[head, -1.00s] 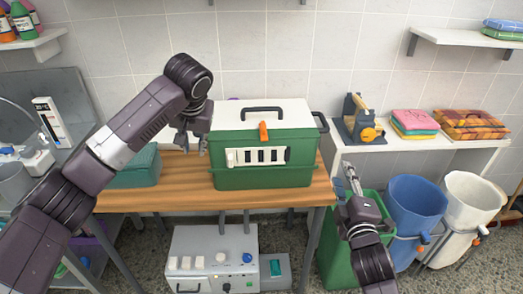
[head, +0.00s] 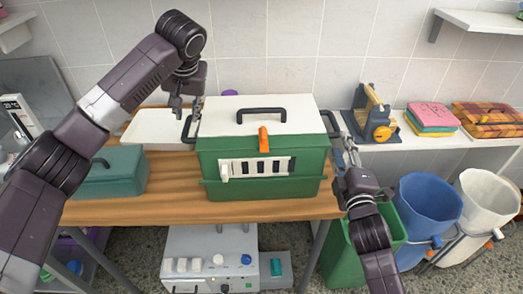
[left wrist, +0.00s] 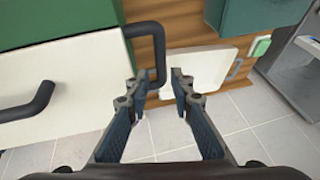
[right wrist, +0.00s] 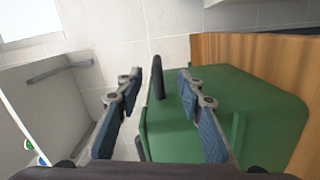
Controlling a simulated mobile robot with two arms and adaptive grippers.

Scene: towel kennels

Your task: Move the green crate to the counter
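The green crate (head: 310,160) has a white lid, a black top handle, an orange latch and a black handle on each side. It stands upright on a wooden table (head: 170,212). My left gripper (head: 187,107) is open at the crate's left side handle (head: 188,128). In the left wrist view that handle (left wrist: 158,50) lies between the spread fingertips. My right gripper (head: 345,150) is at the right side handle (head: 331,122). In the right wrist view its fingers are open, with the handle (right wrist: 157,76) between them. Neither gripper has closed on a handle.
A teal case (head: 112,172) sits left of the crate, with a white board (head: 150,128) behind it. A white shelf at right holds a yellow-and-grey device (head: 372,115) and folded towels (head: 432,117). Blue (head: 425,205) and white (head: 487,198) bins stand below.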

